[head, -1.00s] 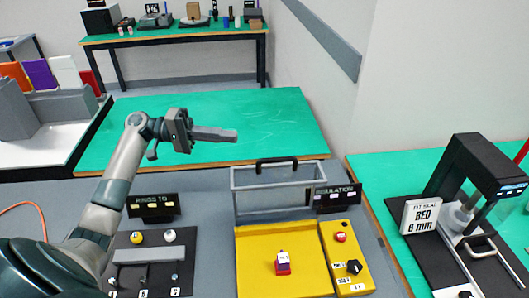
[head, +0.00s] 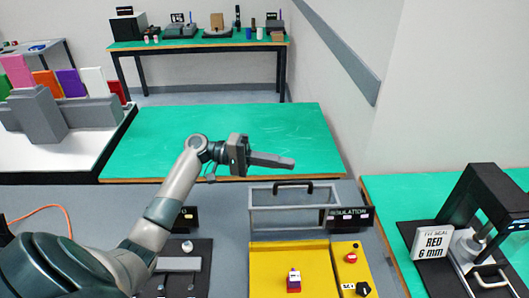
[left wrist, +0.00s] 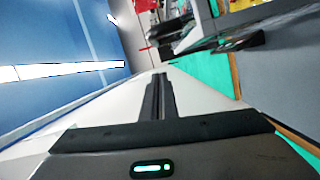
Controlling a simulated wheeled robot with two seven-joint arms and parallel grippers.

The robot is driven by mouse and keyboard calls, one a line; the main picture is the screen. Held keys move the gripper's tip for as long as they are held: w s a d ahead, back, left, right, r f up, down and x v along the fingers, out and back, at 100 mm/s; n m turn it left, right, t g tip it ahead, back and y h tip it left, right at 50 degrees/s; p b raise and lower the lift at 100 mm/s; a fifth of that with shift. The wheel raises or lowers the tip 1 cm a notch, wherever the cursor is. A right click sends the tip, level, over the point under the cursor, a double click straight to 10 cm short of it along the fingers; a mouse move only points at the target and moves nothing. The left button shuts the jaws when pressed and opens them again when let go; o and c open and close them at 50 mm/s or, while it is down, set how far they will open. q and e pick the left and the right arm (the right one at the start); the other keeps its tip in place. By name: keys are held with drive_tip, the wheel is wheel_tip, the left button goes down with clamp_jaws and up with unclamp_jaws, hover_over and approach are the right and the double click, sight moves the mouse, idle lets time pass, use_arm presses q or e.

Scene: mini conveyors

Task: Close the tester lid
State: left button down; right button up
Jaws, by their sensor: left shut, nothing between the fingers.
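The tester is a yellow base (head: 270,262) with a clear, grey-framed lid (head: 262,216) standing raised at its back edge. The lid has a black handle (head: 293,187) on top. A small block with a red bottom and white top (head: 294,281) sits on the yellow base. In the left wrist view the shut fingers (left wrist: 158,95) point away over blurred surroundings; the tester is not recognisable there. My right gripper is not in view.
An "INSULATION" sign (head: 350,214) stands right of the lid. A control panel with a red button and black knob (head: 350,271) adjoins the base. A black press with a "RED 6 mm" sign (head: 433,241) stands at right. A green table (head: 150,145) behind is clear.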

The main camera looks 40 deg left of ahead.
use_arm(q)
drive_tip(key=s, duration=0.1)
drive_tip(key=s+d+p, duration=0.2)
drive_tip(key=shift+s+f, duration=0.1)
drive_tip(key=shift+f, duration=0.2)
drive_tip(key=shift+d, duration=0.15)
